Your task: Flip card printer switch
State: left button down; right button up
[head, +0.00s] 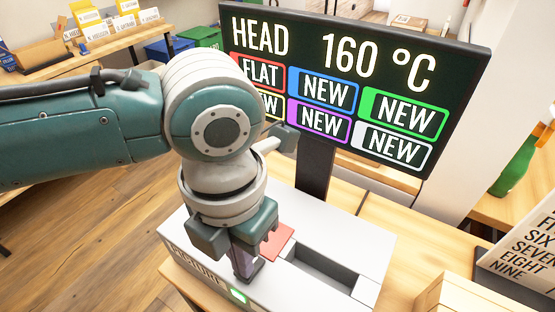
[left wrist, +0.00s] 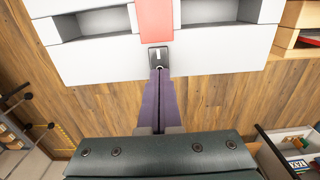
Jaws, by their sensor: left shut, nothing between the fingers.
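The card printer (head: 345,250) is a white box on the wooden table, with a long slot in its top. A red piece (head: 276,243) lies on top of it and also shows in the left wrist view (left wrist: 154,15). A small black switch (left wrist: 158,57) with a white mark sits at the printer's edge. My left gripper (head: 247,270) points down at that edge, its purple fingers shut and empty. In the left wrist view the fingertips (left wrist: 159,71) are right at the switch, and I cannot tell whether they touch it. My right gripper is out of view.
A dark screen (head: 345,75) reading "HEAD 160 °C" stands on a post behind the printer. A green light (head: 238,296) glows on the printer's front. A sign with number words (head: 525,245) stands at the right. Wooden floor (head: 70,240) lies left of the table.

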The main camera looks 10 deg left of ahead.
pick_arm(q)
jog(key=shift+f+b, duration=0.35)
jog(key=shift+f, duration=0.15)
jog(key=shift+r, duration=0.1)
notch_tip(320, 180, up, 7)
jog(key=p, duration=0.7)
dwell(0.5)
